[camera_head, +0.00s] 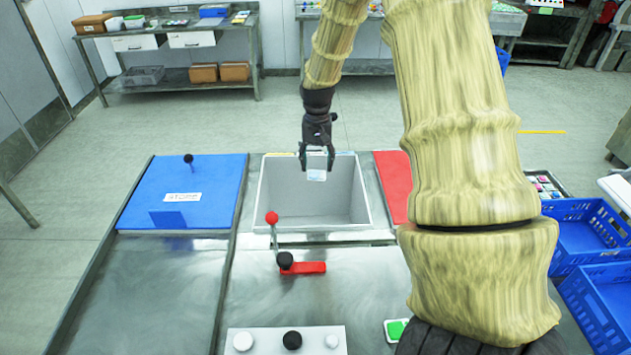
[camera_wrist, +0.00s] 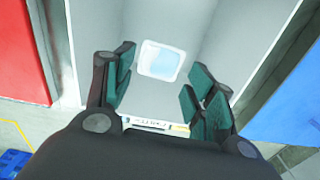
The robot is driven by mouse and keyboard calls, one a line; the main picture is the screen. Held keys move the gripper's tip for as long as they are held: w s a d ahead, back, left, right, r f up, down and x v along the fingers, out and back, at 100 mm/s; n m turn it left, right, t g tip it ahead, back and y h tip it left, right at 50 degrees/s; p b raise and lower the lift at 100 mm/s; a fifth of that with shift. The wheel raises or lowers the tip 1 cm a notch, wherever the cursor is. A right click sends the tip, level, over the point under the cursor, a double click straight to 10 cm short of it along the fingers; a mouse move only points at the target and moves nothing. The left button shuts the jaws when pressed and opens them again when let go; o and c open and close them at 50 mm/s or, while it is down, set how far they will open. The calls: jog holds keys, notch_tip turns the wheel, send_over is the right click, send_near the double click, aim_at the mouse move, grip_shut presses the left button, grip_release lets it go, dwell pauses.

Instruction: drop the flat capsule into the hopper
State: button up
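The flat capsule (camera_head: 316,175) is a small pale square with a light blue face. In the head view it shows just below my fingertips, within the outline of the grey, open-topped hopper (camera_head: 270,190). In the wrist view the capsule (camera_wrist: 160,61) shows beyond and between the finger pads, with a gap on each side. My gripper (camera_head: 317,163) points down over the hopper's far part. Its fingers are spread in the wrist view (camera_wrist: 163,88) and touch nothing I can see. I cannot tell whether the capsule is in the air or resting against the hopper's inside.
A blue lid panel (camera_head: 215,180) with a black knob lies left of the hopper, and a red panel (camera_head: 393,180) lies right. A red-knobbed lever (camera_head: 272,219) and a red handle (camera_head: 305,268) stand in front. Blue crates (camera_head: 585,232) are at the right.

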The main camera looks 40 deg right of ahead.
jog(key=shift+o, duration=0.3)
jog(key=shift+r, duration=0.1)
notch_tip(320, 180, up, 12)
dwell(0.6)
dwell(0.3)
